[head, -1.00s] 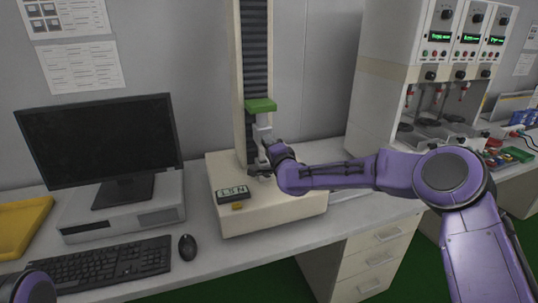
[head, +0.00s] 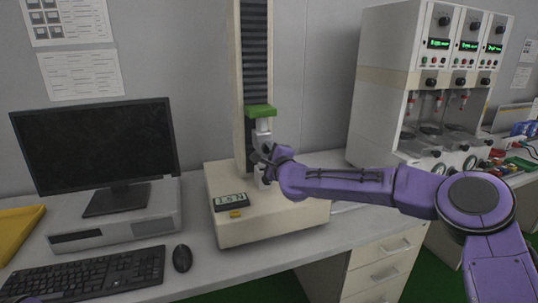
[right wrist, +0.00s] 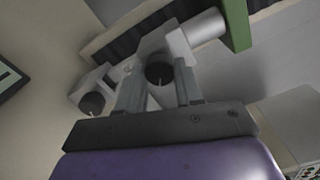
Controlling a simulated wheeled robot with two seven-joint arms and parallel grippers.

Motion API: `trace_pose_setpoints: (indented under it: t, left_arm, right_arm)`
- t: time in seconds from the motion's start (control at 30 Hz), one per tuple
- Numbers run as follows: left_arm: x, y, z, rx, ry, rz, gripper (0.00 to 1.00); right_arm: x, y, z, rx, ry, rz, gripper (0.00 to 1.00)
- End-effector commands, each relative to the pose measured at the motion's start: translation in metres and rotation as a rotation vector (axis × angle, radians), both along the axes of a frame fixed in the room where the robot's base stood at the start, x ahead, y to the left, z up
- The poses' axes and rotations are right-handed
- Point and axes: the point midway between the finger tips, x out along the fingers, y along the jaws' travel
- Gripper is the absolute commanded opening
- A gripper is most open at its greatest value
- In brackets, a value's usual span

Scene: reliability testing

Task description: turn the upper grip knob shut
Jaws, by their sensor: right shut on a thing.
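The tensile tester (head: 264,215) stands on the bench, its upper grip (head: 263,126) hanging under a green crosshead (head: 260,111). In the right wrist view, the upper grip's black knob (right wrist: 159,71) sits between the fingers of my right gripper (right wrist: 158,80), which is shut on it. A white pointer line shows on the knob's face. The lower grip's black knob (right wrist: 92,104) is to the left, outside the fingers. In the head view, my right gripper (head: 267,154) is at the grips and hides the knob. My left gripper is not in view.
A small display (head: 230,200) reading about 1.5 N and a yellow button (head: 235,214) are on the tester's base. A monitor (head: 95,145), keyboard (head: 85,275) and mouse (head: 182,258) are left. A cabinet of instruments (head: 385,85) stands right.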

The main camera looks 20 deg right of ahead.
Motion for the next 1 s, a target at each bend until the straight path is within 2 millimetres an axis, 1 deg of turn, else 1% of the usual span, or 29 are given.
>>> trace_pose_setpoints:
  t: [0.37, 0.4, 0.47, 0.73, 0.8, 0.87, 0.97, 1.0]
  left_arm:
    - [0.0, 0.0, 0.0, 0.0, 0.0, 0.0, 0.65]
    - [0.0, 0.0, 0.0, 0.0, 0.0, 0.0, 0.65]
    - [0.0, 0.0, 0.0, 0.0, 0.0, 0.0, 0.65]
    - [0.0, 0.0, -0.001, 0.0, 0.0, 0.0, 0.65]
    - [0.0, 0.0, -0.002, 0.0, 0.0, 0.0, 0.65]
    - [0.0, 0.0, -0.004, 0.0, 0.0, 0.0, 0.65]
    - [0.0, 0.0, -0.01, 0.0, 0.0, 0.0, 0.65]
    - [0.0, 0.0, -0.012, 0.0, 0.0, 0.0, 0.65]
  right_arm:
    - [0.0, 0.0, -0.001, 0.007, 0.002, 0.0, 0.05]
    - [0.0, 0.0, -0.001, 0.007, 0.002, 0.0, 0.42]
    - [0.0, 0.0, -0.001, 0.006, 0.002, 0.0, 0.61]
    - [0.0, 0.0, -0.001, 0.005, 0.001, 0.0, 0.61]
    - [-0.003, 0.0, -0.001, 0.005, 0.0, 0.0, 0.61]
    - [-0.01, -0.001, -0.001, 0.005, 0.0, 0.0, 0.61]
    - [-0.03, -0.001, -0.002, 0.007, 0.0, 0.001, 0.61]
    - [-0.04, -0.002, -0.002, 0.007, -0.001, 0.001, 0.61]
